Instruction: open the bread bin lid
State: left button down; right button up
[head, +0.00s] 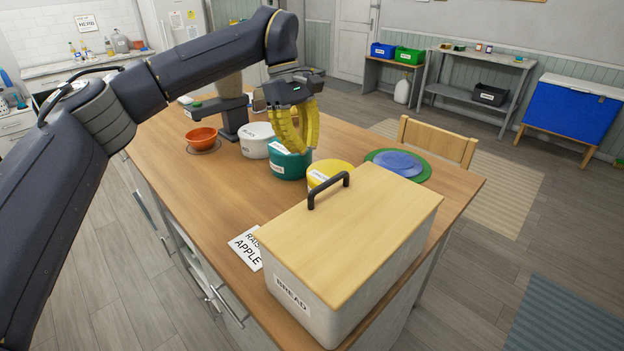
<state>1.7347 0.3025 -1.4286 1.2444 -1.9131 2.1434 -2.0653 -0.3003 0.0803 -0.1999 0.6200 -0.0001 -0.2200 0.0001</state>
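The bread bin (345,308) is a pale box marked BREAD at the near right of the wooden table. Its light wood lid (365,235) lies flat and closed on top. A black bar handle (328,189) stands at the lid's far left edge. My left gripper (304,150) has yellow fingers pointing down. In the picture it is above and slightly left of the handle, apart from the lid and over the canisters. Its fingers show nearly edge-on, so I cannot tell the gap between them. My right gripper is out of view.
White (255,147), green (290,168) and yellow (322,176) canisters stand in a row behind the bin. An orange bowl (201,137) is at the far left. Blue and green plates (398,164) lie by a chair (437,140). A printed card (244,247) lies left of the bin.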

pick_arm(q)
jog(key=x, duration=1)
jog(key=shift+r, duration=0.1)
dwell(0.3)
